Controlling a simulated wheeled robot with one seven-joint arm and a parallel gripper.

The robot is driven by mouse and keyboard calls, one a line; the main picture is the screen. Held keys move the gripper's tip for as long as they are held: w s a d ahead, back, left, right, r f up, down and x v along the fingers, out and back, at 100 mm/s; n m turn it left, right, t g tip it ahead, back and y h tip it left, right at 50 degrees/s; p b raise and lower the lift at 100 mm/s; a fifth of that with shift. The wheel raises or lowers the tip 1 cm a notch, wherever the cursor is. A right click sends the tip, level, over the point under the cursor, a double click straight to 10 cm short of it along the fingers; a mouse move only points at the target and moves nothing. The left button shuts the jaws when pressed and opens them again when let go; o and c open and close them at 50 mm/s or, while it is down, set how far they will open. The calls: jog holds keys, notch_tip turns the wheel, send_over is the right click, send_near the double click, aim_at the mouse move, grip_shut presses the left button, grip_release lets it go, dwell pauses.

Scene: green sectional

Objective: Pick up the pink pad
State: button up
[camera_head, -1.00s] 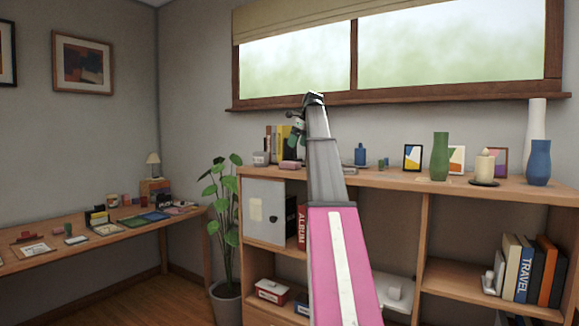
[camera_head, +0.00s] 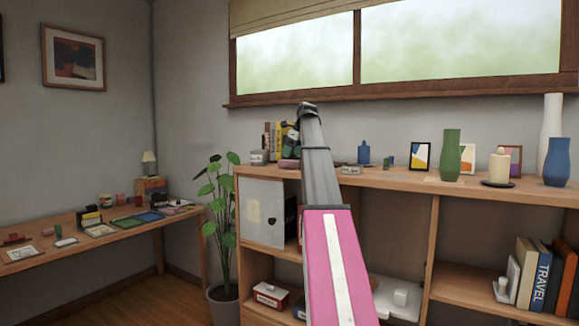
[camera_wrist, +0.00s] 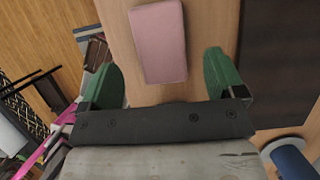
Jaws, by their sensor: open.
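The pink pad (camera_wrist: 158,42) is a pale pink block with rounded edges on the wooden top of the shelf unit. In the wrist view it lies just ahead of my gripper (camera_wrist: 161,75), roughly centred between the two green fingers. The fingers are spread apart with nothing held. In the head view the pad (camera_head: 289,164) shows small on the shelf top, below the green fingers of my gripper (camera_head: 290,141). My arm hides part of the area right of it.
On the shelf top (camera_head: 400,178), books (camera_head: 275,142) and a small grey box (camera_head: 259,157) stand left of or behind the pad. A potted plant (camera_head: 220,220) is left of the unit.

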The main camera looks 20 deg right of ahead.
aim_at(290, 164)
jog(key=shift+x, duration=2.4)
jog(key=shift+f, duration=0.1)
jog(key=c, duration=1.1)
jog(key=shift+o, duration=0.2)
